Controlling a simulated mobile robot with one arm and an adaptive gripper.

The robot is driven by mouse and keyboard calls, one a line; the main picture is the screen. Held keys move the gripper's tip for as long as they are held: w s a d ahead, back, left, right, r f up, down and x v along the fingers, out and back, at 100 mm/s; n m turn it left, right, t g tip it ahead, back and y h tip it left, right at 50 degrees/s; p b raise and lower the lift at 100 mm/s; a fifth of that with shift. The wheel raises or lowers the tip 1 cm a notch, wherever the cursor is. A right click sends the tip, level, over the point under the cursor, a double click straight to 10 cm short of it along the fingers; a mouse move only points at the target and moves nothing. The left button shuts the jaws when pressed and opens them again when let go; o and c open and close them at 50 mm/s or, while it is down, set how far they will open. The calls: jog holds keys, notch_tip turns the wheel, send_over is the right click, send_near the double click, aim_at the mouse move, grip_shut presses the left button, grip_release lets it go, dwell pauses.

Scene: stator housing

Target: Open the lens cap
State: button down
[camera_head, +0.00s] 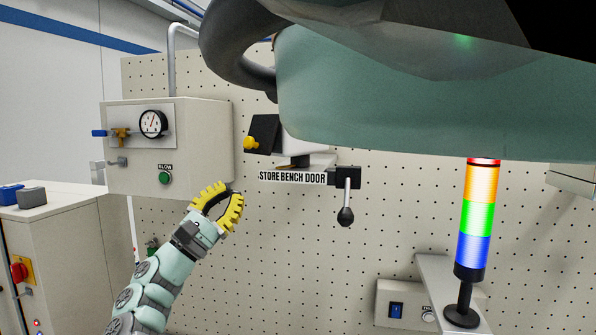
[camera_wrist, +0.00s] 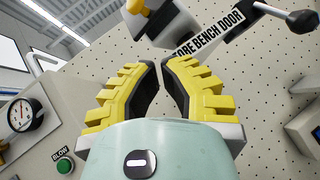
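A small unit on the pegboard has a dark square flap, which looks like the lens cap (camera_head: 264,130), on its left side. A yellow knob (camera_head: 250,143) sits on the flap. In the wrist view the yellow knob (camera_wrist: 136,6) shows at the top edge, partly cut off, beside the dark flap (camera_wrist: 152,20). My gripper (camera_head: 231,190) is below and left of the flap, apart from it. In the wrist view the yellow fingers of my gripper (camera_wrist: 163,63) are apart at the tips, with nothing between them.
A label "STORE BENCH DOOR" (camera_head: 292,177) and a black-knobbed lever (camera_head: 346,198) are right of the flap. A beige box (camera_head: 190,150) with a gauge and green button is on the left. A signal tower (camera_head: 475,220) stands right. Open space lies between gripper and flap.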

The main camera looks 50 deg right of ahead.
jog(key=s+d+r+n+h+p, duration=0.2)
jog(key=s+d+r+n+p, duration=0.1)
jog(key=d+r+n+p, duration=0.2)
jog(key=shift+s+d+r+n, duration=0.2)
jog(key=shift+d+r+n, duration=0.4)
jog(key=shift+d+n, duration=0.8)
jog(key=shift+w+a+n+t, duration=0.2)
jog(key=shift+a+n+t, duration=0.1)
jog(key=shift+a, duration=0.2)
